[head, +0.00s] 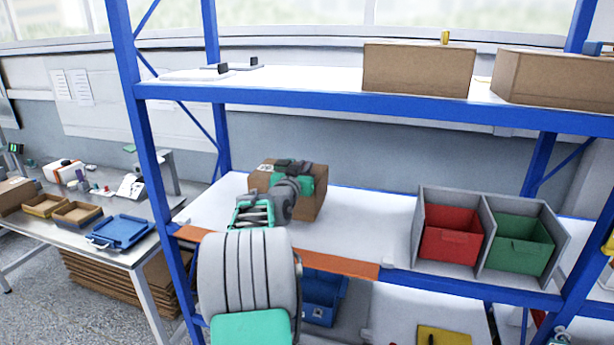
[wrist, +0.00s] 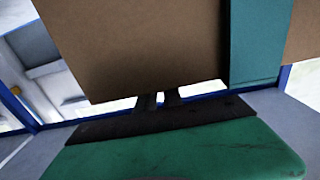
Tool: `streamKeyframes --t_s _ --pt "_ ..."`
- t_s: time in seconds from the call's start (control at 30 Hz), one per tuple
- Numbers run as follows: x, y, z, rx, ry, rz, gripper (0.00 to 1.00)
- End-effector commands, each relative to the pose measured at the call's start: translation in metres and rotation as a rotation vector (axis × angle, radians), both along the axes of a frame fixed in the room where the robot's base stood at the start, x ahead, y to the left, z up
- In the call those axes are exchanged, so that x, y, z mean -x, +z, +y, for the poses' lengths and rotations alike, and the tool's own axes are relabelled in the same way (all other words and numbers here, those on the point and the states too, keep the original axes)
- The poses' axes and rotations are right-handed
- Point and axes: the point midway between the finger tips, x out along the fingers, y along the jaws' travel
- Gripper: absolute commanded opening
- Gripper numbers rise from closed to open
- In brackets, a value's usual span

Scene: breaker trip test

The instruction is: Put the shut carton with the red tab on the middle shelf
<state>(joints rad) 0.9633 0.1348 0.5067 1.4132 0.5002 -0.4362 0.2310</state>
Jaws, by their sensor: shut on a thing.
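A brown carton (head: 316,203) with a pale label at its top left is at the left part of the middle shelf (head: 350,232). It also fills the upper part of the wrist view (wrist: 140,45), with a teal band down its side. My gripper (head: 290,168) is shut on the carton; its dark fingers (wrist: 160,99) meet the carton's lower edge in the wrist view. My arm and gripper hide part of the carton. I see no red tab. I cannot tell whether the carton touches the shelf or is just above it.
An orange strip (head: 335,263) marks the shelf's front edge. Red (head: 452,235) and green (head: 520,245) bins stand in grey dividers at right. Bare white shelf lies between. A blue upright (head: 150,150) stands left; brown boxes (head: 418,70) sit on the upper shelf.

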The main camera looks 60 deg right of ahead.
Motion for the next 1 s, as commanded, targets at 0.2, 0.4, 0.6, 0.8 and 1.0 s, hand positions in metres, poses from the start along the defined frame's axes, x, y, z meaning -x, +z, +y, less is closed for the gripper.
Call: streamKeyframes --t_s 0.2,0.4,0.6,0.8,1.0 --pt "0.006 -0.021 -0.004 0.002 -0.001 -0.001 0.00" --pt "0.006 -0.035 -0.003 0.006 -0.001 -0.003 0.00" --pt "0.006 -0.035 -0.003 0.006 -0.001 -0.003 0.00" --pt "0.006 -0.041 -0.003 -0.001 -0.001 0.001 0.17" --pt "0.006 -0.041 -0.003 -0.001 -0.001 0.001 0.33"
